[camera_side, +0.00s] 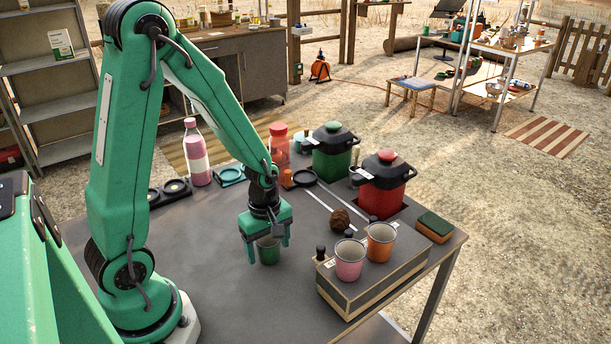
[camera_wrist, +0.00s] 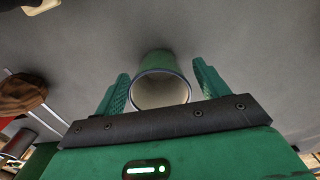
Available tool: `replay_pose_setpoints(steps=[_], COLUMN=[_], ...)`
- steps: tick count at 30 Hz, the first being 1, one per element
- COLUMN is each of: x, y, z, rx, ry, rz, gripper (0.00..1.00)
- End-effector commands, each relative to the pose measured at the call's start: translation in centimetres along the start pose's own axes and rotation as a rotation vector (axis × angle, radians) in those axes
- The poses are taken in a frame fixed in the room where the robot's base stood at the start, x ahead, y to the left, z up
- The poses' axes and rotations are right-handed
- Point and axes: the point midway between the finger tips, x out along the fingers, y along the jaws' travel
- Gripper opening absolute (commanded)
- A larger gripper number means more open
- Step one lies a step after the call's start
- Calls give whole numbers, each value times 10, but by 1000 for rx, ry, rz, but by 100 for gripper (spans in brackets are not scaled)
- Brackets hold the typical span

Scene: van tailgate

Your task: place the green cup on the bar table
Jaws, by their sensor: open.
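The green cup (camera_side: 268,252) stands on the dark grey tabletop (camera_side: 215,290). My gripper (camera_side: 266,248) is above and around it, open, with one finger on each side. In the wrist view the cup (camera_wrist: 155,62) shows its pale inside and sits between the spread green fingers (camera_wrist: 162,80), with gaps on both sides. No grip on it shows. A low wooden stand with a dark top (camera_side: 375,285) is at the right front and bears a pink cup (camera_side: 349,262) and an orange cup (camera_side: 380,245). I cannot tell which surface is the bar table.
A pink bottle (camera_side: 197,160) stands at the back left. The tabletop in front of my gripper is clear.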

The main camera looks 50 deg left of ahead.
Motion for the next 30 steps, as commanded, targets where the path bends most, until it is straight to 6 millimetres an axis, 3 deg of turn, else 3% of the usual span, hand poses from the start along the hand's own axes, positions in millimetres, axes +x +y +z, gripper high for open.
replay_pose_setpoints(steps=[30], x=[-111], y=[1], z=[0], rx=[0], ry=[1], rz=[4], gripper=[73])
